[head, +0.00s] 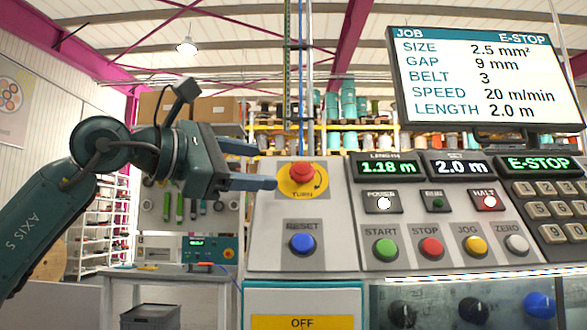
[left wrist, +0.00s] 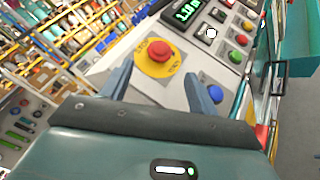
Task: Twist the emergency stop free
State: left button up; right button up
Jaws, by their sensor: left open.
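The emergency stop is a red mushroom button (head: 301,173) on a round yellow plate (head: 291,189) marked TURN, at the left of the control panel. It also shows in the left wrist view (left wrist: 161,52), between and beyond my finger tips. My left gripper (head: 264,167) is open and empty, just left of the button, its fingers pointing right toward it. No contact between the fingers and the button shows. The screen (head: 480,85) and a small display (head: 538,163) read E-STOP. My right gripper is not in view.
Below the stop is a blue RESET button (head: 302,244). To the right are green START (head: 385,249), red STOP (head: 430,248), yellow JOG (head: 475,247) and white ZERO (head: 515,245) buttons. The HALT lamp (head: 490,202) glows. Space around the left gripper is clear.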

aim_at(295, 171)
pick_arm(q)
jog(key=p+x, duration=0.1)
jog(key=x, duration=0.5)
jog(key=shift+w+d+r, duration=0.1)
jog(key=shift+w+d, duration=0.05)
jog(key=shift+d, duration=0.05)
jog(key=shift+w+d, duration=0.45)
jog(key=shift+d, duration=0.1)
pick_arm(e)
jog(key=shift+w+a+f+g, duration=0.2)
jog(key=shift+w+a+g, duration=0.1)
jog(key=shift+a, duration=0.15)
pick_arm(q)
jog(key=shift+c, duration=0.2)
